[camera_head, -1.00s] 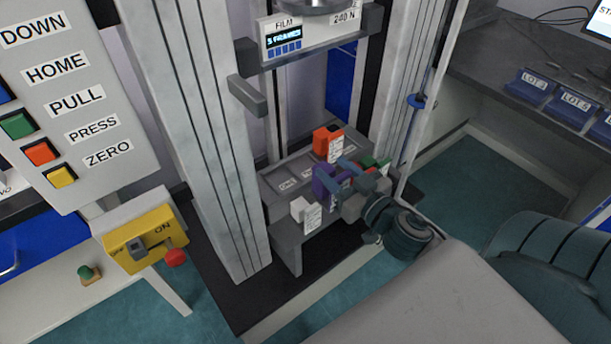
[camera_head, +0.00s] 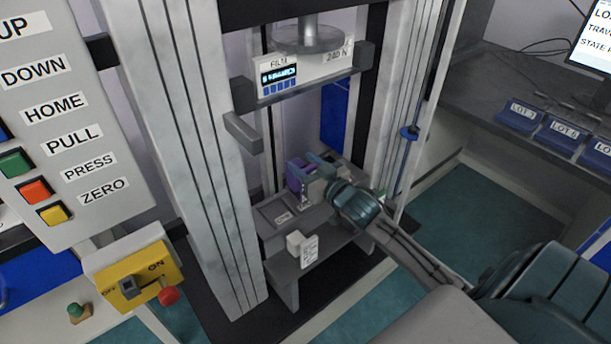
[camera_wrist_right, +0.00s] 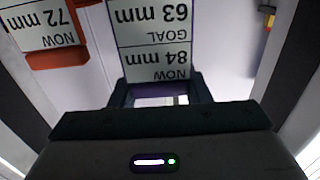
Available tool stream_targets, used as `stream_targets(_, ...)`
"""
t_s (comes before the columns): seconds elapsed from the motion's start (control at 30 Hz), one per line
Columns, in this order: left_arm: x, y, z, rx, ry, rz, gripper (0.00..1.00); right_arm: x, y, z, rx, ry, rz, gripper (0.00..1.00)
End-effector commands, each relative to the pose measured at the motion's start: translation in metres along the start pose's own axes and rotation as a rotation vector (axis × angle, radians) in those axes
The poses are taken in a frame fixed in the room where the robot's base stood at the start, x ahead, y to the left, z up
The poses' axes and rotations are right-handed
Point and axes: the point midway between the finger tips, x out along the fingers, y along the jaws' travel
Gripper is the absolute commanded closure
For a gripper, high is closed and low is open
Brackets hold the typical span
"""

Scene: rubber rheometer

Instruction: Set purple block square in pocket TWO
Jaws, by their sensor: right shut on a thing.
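The purple block (camera_head: 294,179) is held by my right gripper (camera_head: 310,168) over the back part of the grey pocket bench (camera_head: 290,262). In the right wrist view, its card (camera_wrist_right: 155,38) reads GOAL 63 mm, NOW 84 mm, upside down, just beyond the gripper (camera_wrist_right: 162,92). An empty recessed pocket (camera_head: 269,209) shows at the bench's left end. The small pocket labels are too small to read, so I cannot tell which is TWO. Whether the block touches the bench is unclear. My left gripper is out of view.
An orange block (camera_wrist_right: 58,60) with a 72 mm card is close beside the held block in the wrist view. Steel columns (camera_head: 215,150) flank the bench; a round press plate (camera_head: 308,40) hangs above.

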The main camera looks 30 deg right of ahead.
Motion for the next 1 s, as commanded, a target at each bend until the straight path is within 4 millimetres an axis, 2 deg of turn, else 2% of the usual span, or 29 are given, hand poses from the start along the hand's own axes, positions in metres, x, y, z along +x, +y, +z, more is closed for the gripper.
stream_targets(0.3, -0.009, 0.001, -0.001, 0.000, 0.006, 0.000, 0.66, 0.000, 0.000, 0.035, 0.002, -0.001, 0.000, 0.95)
stream_targets(0.4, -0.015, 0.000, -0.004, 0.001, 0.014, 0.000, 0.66, 0.000, 0.000, 0.035, 0.000, 0.001, -0.001, 0.95)
stream_targets(0.63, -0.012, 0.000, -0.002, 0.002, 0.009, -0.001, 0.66, 0.000, 0.000, 0.037, 0.000, 0.000, 0.000, 0.95)
stream_targets(0.67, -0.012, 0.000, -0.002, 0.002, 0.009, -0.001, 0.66, 0.000, 0.000, 0.038, 0.000, -0.001, 0.000, 0.55)
stream_targets(0.77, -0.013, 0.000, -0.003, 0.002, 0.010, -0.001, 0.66, 0.000, 0.000, 0.037, 0.000, 0.000, 0.000, 0.35)
stream_targets(1.0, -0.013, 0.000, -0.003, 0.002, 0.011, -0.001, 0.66, 0.000, 0.000, 0.037, 0.000, 0.000, 0.000, 0.35)
